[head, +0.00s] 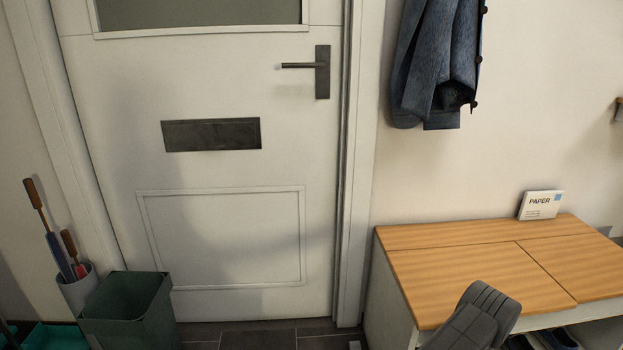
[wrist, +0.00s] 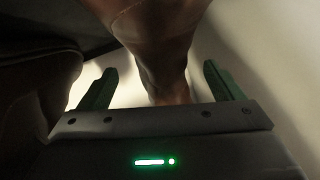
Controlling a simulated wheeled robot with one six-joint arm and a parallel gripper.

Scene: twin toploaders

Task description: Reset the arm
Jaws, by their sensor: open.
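My gripper (wrist: 159,67) shows in the wrist view, its two green fingers spread wide apart. A dark brown, smooth object (wrist: 160,40) hangs or stands in the space beyond and between the fingers. I cannot tell what it is or whether it touches them. The fingers are not closed on it. In the head view, my gripper does not show. A dark grey ribbed shape (head: 472,318) at the bottom right may be part of my arm; I cannot tell.
A white door (head: 225,100) with a dark handle (head: 322,70) fills the left. A green bin (head: 125,310) and a holder with umbrellas (head: 78,288) stand at lower left. A wood-topped bench (head: 450,265) with a paper box (head: 540,206) stands right, below a blue coat (head: 435,60).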

